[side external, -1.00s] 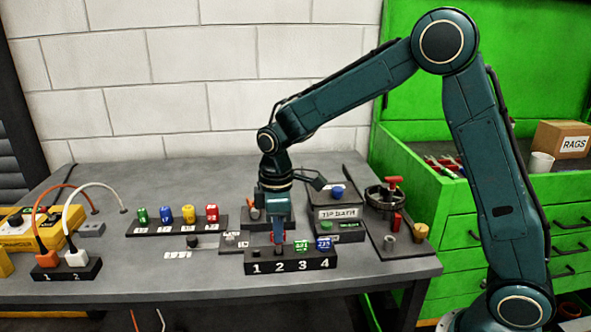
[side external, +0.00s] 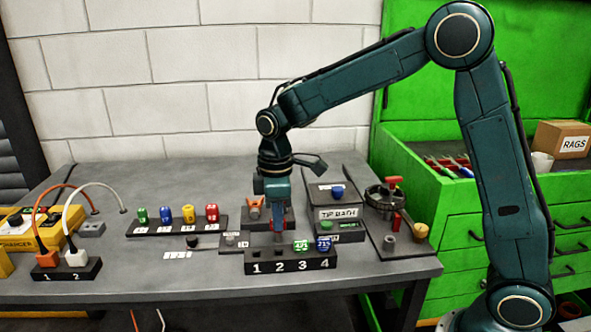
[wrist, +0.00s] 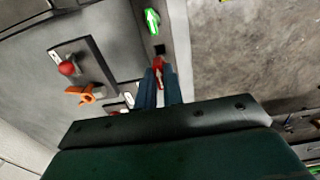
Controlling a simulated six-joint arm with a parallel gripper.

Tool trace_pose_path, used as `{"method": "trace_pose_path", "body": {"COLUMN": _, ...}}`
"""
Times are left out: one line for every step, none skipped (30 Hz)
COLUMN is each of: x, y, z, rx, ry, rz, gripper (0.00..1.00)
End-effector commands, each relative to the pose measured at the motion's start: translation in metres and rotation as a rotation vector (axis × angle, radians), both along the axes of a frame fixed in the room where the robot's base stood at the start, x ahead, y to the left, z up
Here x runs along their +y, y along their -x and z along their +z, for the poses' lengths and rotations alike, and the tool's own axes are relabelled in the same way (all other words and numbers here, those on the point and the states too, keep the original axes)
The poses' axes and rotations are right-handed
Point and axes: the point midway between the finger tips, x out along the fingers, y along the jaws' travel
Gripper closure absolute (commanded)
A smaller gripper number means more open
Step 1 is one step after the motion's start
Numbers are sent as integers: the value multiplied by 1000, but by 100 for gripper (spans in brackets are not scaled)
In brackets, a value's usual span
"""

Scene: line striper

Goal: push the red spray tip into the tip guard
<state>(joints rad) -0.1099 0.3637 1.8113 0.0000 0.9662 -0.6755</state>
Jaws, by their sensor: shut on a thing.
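My gripper (side external: 278,230) is shut on the red spray tip (wrist: 158,72) and holds it just above the numbered black rack (side external: 262,266), near slot 2. The tip shows between the blue fingers in the wrist view, with a pale arrow mark on it. An orange part (side external: 254,213), which looks like the tip guard, sits on a dark stand behind the rack, left of my gripper. It also shows in the wrist view (wrist: 85,94), left of the fingers. Its opening cannot be made out.
A green tip (side external: 301,245) and a blue tip (side external: 324,243) stand in slots 3 and 4. The tip bath box (side external: 338,212) is right of my gripper. Several coloured cans (side external: 188,214) stand in a row at the left. Two cables loop at the far left.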

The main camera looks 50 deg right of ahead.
Motion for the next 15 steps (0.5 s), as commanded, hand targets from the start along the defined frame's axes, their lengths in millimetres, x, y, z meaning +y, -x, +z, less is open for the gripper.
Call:
{"method": "trace_pose_path", "body": {"x": 0, "y": 0, "z": 0, "rx": 0, "ry": 0, "rz": 0, "gripper": 100}}
{"method": "trace_pose_path", "body": {"x": 0, "y": 0, "z": 0, "rx": 0, "ry": 0, "rz": 0, "gripper": 100}}
{"method": "trace_pose_path", "body": {"x": 0, "y": 0, "z": 0, "rx": 0, "ry": 0, "rz": 0, "gripper": 100}}
{"method": "trace_pose_path", "body": {"x": 0, "y": 0, "z": 0, "rx": 0, "ry": 0, "rz": 0, "gripper": 100}}
{"method": "trace_pose_path", "body": {"x": 0, "y": 0, "z": 0, "rx": 0, "ry": 0, "rz": 0, "gripper": 100}}
{"method": "trace_pose_path", "body": {"x": 0, "y": 0, "z": 0, "rx": 0, "ry": 0, "rz": 0, "gripper": 100}}
{"method": "trace_pose_path", "body": {"x": 0, "y": 0, "z": 0, "rx": 0, "ry": 0, "rz": 0, "gripper": 100}}
{"method": "trace_pose_path", "body": {"x": 0, "y": 0, "z": 0, "rx": 0, "ry": 0, "rz": 0, "gripper": 100}}
{"method": "trace_pose_path", "body": {"x": 0, "y": 0, "z": 0, "rx": 0, "ry": 0, "rz": -2, "gripper": 100}}
{"method": "trace_pose_path", "body": {"x": 0, "y": -1, "z": 0, "rx": 0, "ry": 0, "rz": -4, "gripper": 100}}
{"method": "trace_pose_path", "body": {"x": 0, "y": -1, "z": 1, "rx": 0, "ry": 0, "rz": -7, "gripper": 100}}
{"method": "trace_pose_path", "body": {"x": 0, "y": -2, "z": 1, "rx": 0, "ry": 0, "rz": -13, "gripper": 100}}
{"method": "trace_pose_path", "body": {"x": -1, "y": -3, "z": 1, "rx": 0, "ry": 0, "rz": -21, "gripper": 100}}
{"method": "trace_pose_path", "body": {"x": -1, "y": -5, "z": 2, "rx": 0, "ry": 0, "rz": -30, "gripper": 100}}
{"method": "trace_pose_path", "body": {"x": -2, "y": -7, "z": 2, "rx": 0, "ry": 0, "rz": -44, "gripper": 100}}
